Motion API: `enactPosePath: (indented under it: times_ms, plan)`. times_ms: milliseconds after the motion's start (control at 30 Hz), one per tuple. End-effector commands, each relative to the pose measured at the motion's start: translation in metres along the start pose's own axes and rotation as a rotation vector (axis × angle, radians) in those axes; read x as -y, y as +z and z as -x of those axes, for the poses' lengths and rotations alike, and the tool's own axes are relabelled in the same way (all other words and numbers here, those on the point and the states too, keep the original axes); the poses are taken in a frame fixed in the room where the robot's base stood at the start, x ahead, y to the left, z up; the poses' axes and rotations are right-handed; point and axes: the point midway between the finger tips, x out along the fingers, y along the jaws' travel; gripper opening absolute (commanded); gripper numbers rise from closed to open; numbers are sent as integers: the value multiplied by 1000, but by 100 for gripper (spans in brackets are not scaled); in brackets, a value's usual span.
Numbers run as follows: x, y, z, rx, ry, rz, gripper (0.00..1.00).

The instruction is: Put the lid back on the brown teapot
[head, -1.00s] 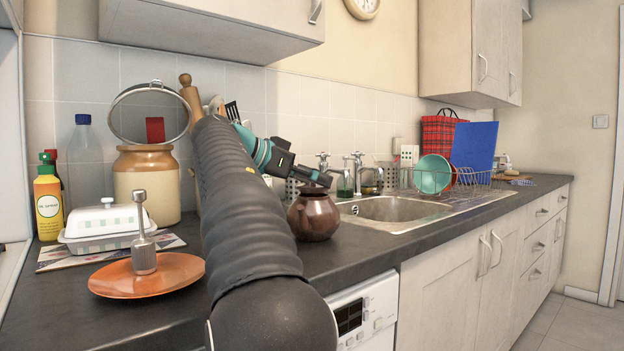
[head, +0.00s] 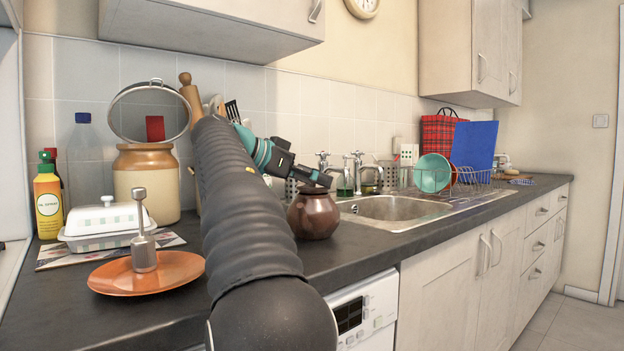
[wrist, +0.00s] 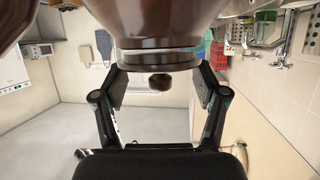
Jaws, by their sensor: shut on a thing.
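The brown teapot (head: 314,218) stands on the dark counter just left of the sink. Its round body also fills the top of the wrist view (wrist: 160,20). The brown lid (wrist: 150,61) with its small round knob (wrist: 159,82) is at the teapot's mouth, lined up with it. A pale band shows between lid and body; I cannot tell if the lid is fully seated. My gripper (wrist: 160,75) is shut on the lid, one finger at each side of it. In the head view my gripper (head: 322,180) is right over the teapot, and the lid is mostly hidden.
The sink (head: 390,208) with taps and a dish rack (head: 455,180) lies right of the teapot. An orange plate (head: 185,272) with a metal-handled tool, a white butter dish (head: 105,222) and a large jar (head: 147,183) stand left of my arm. The counter's front edge is close to the teapot.

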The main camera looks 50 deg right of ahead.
Motion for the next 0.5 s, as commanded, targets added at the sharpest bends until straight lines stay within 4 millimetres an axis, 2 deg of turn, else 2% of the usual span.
enactPosePath:
  times_ms: [200,233,300,333,500]
  plan:
    - [0,0,0,0,0,0,32]
    - [0,0,0,0,0,0,74]
    - [0,0,0,0,0,0,92]
    - [0,0,0,0,0,0,99]
    - [0,0,0,0,0,0,100]
